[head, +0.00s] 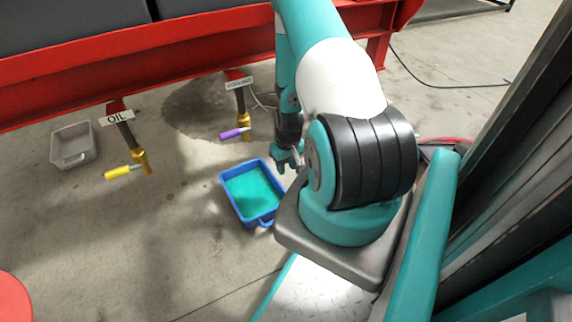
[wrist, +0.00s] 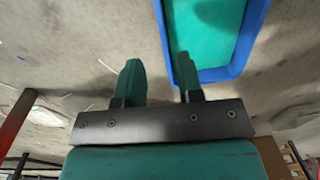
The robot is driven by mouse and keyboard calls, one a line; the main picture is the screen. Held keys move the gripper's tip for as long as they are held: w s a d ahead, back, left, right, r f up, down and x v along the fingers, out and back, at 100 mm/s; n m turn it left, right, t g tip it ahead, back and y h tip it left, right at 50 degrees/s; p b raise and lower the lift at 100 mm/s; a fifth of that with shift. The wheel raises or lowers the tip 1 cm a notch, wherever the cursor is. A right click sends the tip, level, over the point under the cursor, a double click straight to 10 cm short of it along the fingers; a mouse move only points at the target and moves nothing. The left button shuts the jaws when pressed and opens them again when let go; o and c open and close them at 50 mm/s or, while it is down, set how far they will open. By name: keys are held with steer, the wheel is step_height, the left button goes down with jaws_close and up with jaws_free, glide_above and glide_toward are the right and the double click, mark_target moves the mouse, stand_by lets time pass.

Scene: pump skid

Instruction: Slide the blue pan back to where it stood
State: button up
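The blue pan (head: 231,203) stands on the floor with teal-green liquid in it. It also shows at the top of the wrist view (wrist: 250,35). My gripper (head: 288,162) is beside the pan's upper right side in the head view, partly hidden by my arm. In the wrist view my gripper (wrist: 160,78) is open, with a clear gap between its fingers. I cannot tell whether a finger touches the pan.
A grey pan (head: 72,160) stands at the left near the yellow-handled OIL valve (head: 130,168). A purple-handled valve (head: 238,130) hangs above a dark wet patch (head: 195,105). The red skid beam (head: 150,45) runs across the back. Floor left of the blue pan is clear.

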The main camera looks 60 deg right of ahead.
steer(key=f+b, duration=0.3)
steer(key=f, duration=0.2)
steer(key=f+b, duration=0.3)
steer(key=f, duration=0.3)
steer(key=a+f+b, duration=0.1)
steer(key=f+b, duration=0.2)
steer(key=f, duration=0.2)
steer(key=shift+w+f+b, duration=0.2)
steer(key=shift+f+b, duration=0.15)
jaws_close()
